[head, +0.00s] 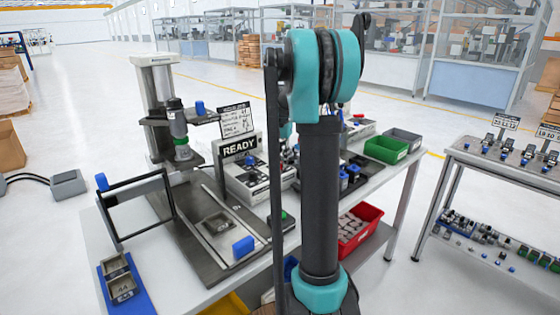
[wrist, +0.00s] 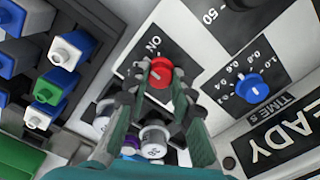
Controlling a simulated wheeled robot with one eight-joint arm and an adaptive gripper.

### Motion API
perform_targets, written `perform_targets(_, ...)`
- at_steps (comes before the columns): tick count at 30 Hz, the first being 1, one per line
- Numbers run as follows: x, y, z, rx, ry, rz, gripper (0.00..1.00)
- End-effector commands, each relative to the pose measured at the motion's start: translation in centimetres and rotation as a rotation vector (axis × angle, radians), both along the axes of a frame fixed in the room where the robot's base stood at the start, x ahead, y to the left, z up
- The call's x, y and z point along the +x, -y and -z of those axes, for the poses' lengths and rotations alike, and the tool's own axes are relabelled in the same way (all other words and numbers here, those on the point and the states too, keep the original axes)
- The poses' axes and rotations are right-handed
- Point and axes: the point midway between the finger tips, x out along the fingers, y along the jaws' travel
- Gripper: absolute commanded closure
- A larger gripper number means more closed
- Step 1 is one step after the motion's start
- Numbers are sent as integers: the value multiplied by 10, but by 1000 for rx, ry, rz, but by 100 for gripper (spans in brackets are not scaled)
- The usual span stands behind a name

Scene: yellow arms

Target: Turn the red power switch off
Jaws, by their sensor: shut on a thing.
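The red power switch (wrist: 160,70) is a round red knob on a black plate, in the upper middle of the wrist view. The word "ON" is printed on the plate just above it in the picture. My gripper (wrist: 161,84) has its two dark fingers on either side of the knob, shut on it. The fingers hide parts of the knob's sides, and I cannot tell clearly which way its pointer faces. In the head view my arm stands in front of the control box, and the switch and fingertips cannot be made out there.
A blue dial (wrist: 257,88) sits right of the switch, with a "READY" sign (wrist: 282,140) below it. Blue and white connectors (wrist: 62,55) are at the left. A press (head: 165,110) stands left on the bench.

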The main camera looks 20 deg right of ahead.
Motion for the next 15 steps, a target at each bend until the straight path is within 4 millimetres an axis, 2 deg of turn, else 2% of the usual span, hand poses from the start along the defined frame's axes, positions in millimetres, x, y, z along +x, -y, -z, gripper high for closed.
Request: perform_targets(15, 1, 0, 0, 0, 1, -484, 100)
